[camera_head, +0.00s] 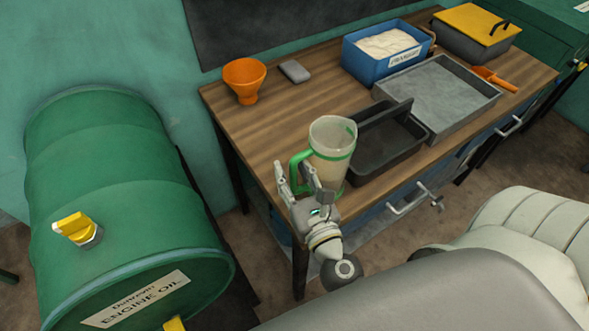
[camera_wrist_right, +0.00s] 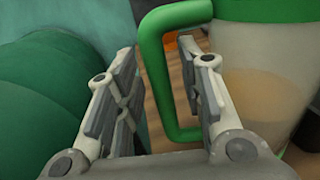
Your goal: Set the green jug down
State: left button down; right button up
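The jug (camera_head: 331,150) is translucent with a green band and a green handle, and holds something pale. It looks upright over the near left part of the wooden workbench, apparently standing on it. Its base is partly hidden by my right gripper (camera_head: 293,170). In the right wrist view the green handle (camera_wrist_right: 153,75) passes between the two spread fingers of my right gripper (camera_wrist_right: 155,70). A gap shows between the left finger and the handle; the right finger is inside the handle loop. My left gripper is not in view.
The workbench (camera_head: 270,130) has free wood left of and behind the jug. A dark tray (camera_head: 385,145) is close on the jug's right. A grey metal tray (camera_head: 440,95), a blue bin (camera_head: 365,65) and an orange funnel (camera_head: 244,80) stand farther back.

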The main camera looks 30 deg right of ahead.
jog(key=shift+r, duration=0.2)
jog(key=shift+s+f, duration=0.2)
jog(key=shift+s, duration=0.1)
jog(key=s+a+b, duration=0.1)
jog(key=s+b, duration=0.5)
jog(key=s, duration=0.5)
jog(key=shift+s+a+r+b, duration=0.15)
jog(key=shift+s+a+b, duration=0.05)
jog(key=shift+b, duration=0.1)
